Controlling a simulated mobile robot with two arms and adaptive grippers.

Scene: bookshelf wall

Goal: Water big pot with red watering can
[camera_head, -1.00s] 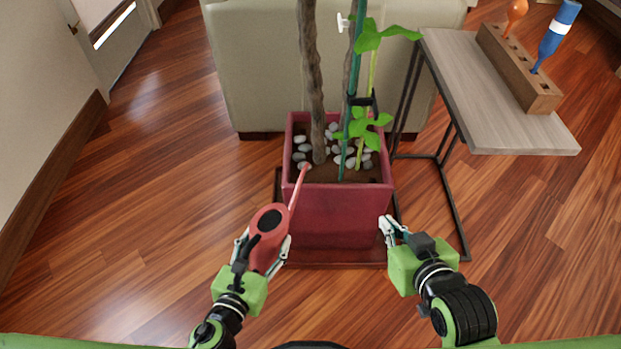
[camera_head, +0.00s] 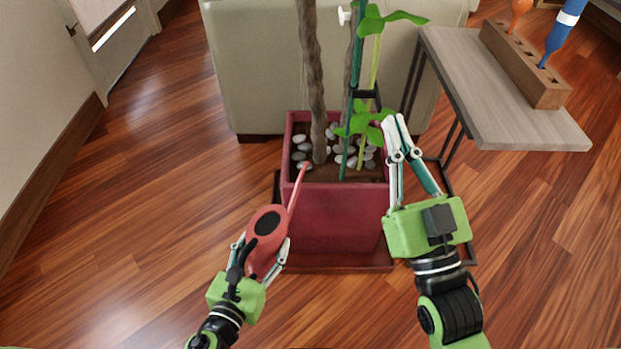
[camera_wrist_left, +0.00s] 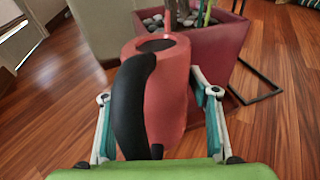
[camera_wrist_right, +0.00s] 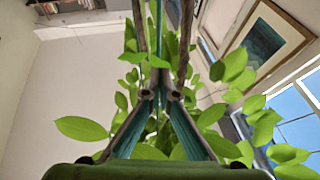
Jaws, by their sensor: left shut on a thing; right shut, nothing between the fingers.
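The red watering can (camera_head: 268,226) is held by my left gripper (camera_head: 262,250), which is shut on it in front of the pot. Its black handle (camera_wrist_left: 132,105) faces my left wrist camera. Its thin spout (camera_head: 297,188) reaches up so that the tip is over the front left rim of the big pot. The big dark red square pot (camera_head: 338,218) holds soil, grey stones, a trunk and a green plant. No water is visible. My right gripper (camera_head: 391,122) is shut and empty, raised at the pot's right side, close to the leaves in the head view.
A narrow side table (camera_head: 500,90) with a wooden block (camera_head: 525,68) holding orange and blue items stands at the right. A beige sofa (camera_head: 255,75) is behind the pot. Wooden floor (camera_head: 150,190) is clear at the left.

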